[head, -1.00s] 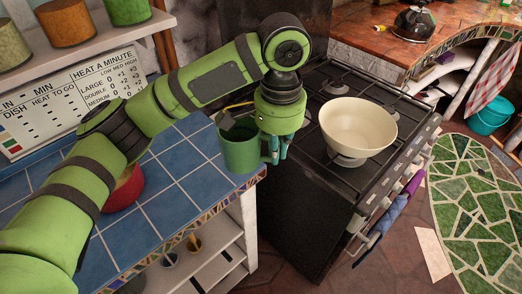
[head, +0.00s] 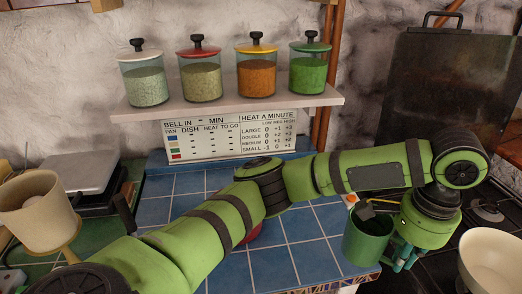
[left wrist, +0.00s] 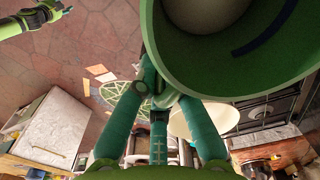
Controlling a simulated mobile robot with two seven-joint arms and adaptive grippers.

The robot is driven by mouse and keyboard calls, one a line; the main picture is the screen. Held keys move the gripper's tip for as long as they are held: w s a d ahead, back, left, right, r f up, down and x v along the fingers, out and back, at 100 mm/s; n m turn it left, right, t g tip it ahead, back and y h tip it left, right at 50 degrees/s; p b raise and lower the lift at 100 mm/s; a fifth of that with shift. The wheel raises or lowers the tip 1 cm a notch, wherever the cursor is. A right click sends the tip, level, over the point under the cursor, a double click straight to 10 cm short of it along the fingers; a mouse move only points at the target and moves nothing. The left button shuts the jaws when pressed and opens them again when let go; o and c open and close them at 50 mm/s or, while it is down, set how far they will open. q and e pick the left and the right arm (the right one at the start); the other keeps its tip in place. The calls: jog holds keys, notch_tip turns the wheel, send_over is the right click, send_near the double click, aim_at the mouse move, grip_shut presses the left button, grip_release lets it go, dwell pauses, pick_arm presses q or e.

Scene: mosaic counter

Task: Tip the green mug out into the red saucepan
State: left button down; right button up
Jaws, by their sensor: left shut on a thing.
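The green mug (head: 367,240) is upright at the counter's right edge in the head view, with something dark at its mouth. My left gripper (head: 400,256) is shut on its right side, fingers pointing down. In the left wrist view the mug (left wrist: 235,85) fills the upper right, close to the fingers; a pale round shape and a dark blue strip show inside it. The red saucepan (head: 254,235) is on the blue tiles, nearly all hidden behind my left arm. A green and black part, perhaps my right gripper (left wrist: 48,12), is at the wrist view's upper left; its jaws are unclear.
A cream bowl (head: 492,262) sits on the stove at the right. Several spice jars stand on a shelf (head: 225,108) above a printed board (head: 215,137). A cream cup-like vessel (head: 40,210) and a scale-like appliance (head: 80,172) are at the left. Blue tiles (head: 185,183) lie bare behind my arm.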

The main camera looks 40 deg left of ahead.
aim_at(388, 228)
pick_arm(q)
jog(key=shift+n, duration=0.7)
jog(key=a+p, duration=0.1)
jog(key=w+a+r+p, duration=0.1)
jog(key=a+p, duration=0.1)
jog(key=w+a+r+p, duration=0.1)
jog(key=shift+a+r+p, duration=0.2)
jog(key=shift+r+p, duration=0.05)
jog(key=shift+p, duration=0.05)
jog(key=s+a+n+p, duration=0.1)
jog(key=a+n+p, duration=0.3)
jog(key=a+p, duration=0.7)
jog(key=a, duration=1)
jog(key=shift+s+a, duration=0.2)
jog(key=shift+a, duration=0.15)
